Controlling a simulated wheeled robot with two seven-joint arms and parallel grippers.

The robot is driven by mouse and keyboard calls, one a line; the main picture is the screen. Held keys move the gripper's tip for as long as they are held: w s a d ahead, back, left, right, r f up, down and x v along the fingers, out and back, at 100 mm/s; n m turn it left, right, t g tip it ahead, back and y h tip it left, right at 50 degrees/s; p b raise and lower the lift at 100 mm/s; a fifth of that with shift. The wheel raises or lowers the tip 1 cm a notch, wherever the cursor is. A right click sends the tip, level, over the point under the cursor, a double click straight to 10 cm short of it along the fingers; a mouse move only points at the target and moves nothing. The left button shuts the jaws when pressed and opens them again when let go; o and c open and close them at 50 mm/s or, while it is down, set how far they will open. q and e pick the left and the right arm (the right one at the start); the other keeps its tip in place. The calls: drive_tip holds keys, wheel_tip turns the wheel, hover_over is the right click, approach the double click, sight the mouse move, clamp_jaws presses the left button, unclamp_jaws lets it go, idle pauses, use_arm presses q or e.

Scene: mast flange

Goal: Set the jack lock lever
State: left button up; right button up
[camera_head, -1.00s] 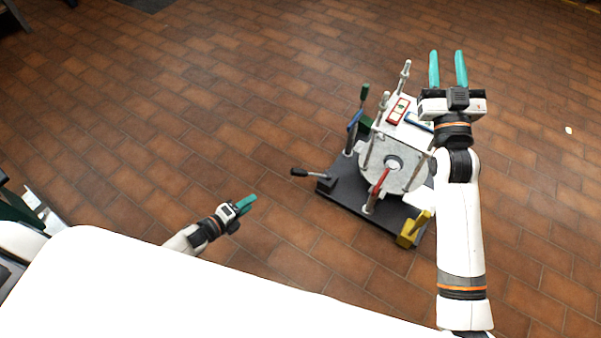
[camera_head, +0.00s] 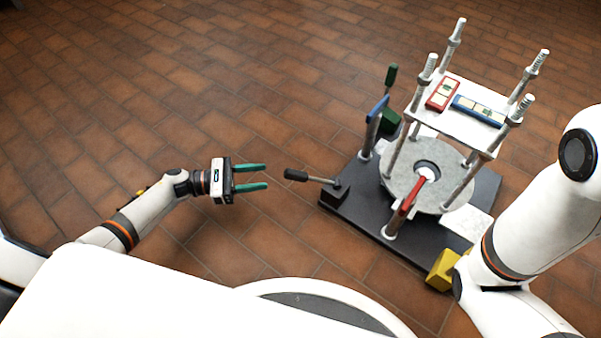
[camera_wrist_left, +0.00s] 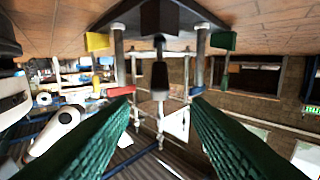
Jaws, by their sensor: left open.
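The jack stand has a dark base plate (camera_head: 362,212), and several levers stand on or beside it. A lever with a black grip (camera_head: 297,175) sticks out to the left from a dark block at the plate's left corner. Which lever is the jack lock lever I cannot tell. My left gripper (camera_head: 266,176) is open and empty, its teal fingers pointing right at the black grip, a short gap apart. In the left wrist view, the black grip (camera_wrist_left: 160,78) shows end-on between the open fingers (camera_wrist_left: 163,95). My right gripper is out of view.
A red lever (camera_head: 405,205), a blue lever (camera_head: 376,110), a green-handled lever (camera_head: 391,76) and a yellow block (camera_head: 442,270) surround the round grey flange (camera_head: 400,185). A white top plate (camera_head: 425,118) sits on threaded posts. The tiled floor left of the stand is clear.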

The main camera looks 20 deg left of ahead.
sight(297, 172)
use_arm(q)
drive_tip(key=b+x, duration=0.3)
drive_tip(key=x, duration=0.8)
drive_tip(key=shift+w+d, duration=0.1)
drive_tip(key=shift+d, duration=0.1)
clamp_jaws()
